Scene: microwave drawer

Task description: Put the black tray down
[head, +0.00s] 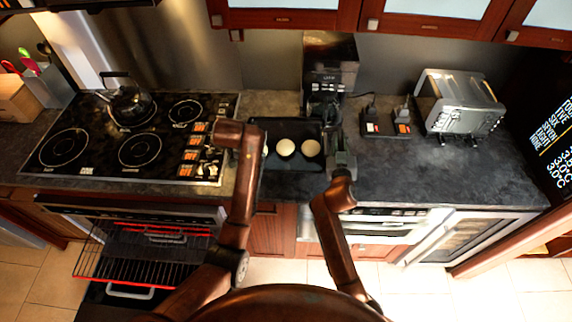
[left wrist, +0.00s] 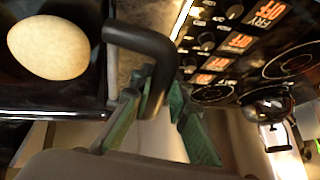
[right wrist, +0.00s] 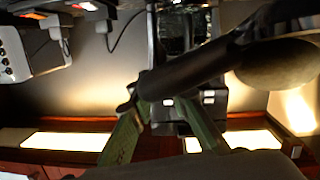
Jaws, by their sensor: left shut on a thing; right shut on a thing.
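The black tray (head: 292,127) is in the middle of the head view, over the dark counter between the stove and the right-hand counter. It holds pale eggs (head: 285,147). My left gripper is shut on the tray's left handle, and the left wrist view shows the black handle (left wrist: 150,42) between its green fingers (left wrist: 152,112). My right gripper (head: 340,160) is shut on the right handle, a dark bar (right wrist: 190,70) across its fingers in the right wrist view. The tray looks about level. I cannot tell whether its underside touches the counter.
A coffee maker (head: 330,68) stands just behind the tray. The stove (head: 140,140) with a kettle (head: 127,100) is to the left. A toaster (head: 458,100) and small dark boxes (head: 385,122) are to the right. The front right counter (head: 430,175) is clear. An oven rack (head: 145,255) sticks out below the stove.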

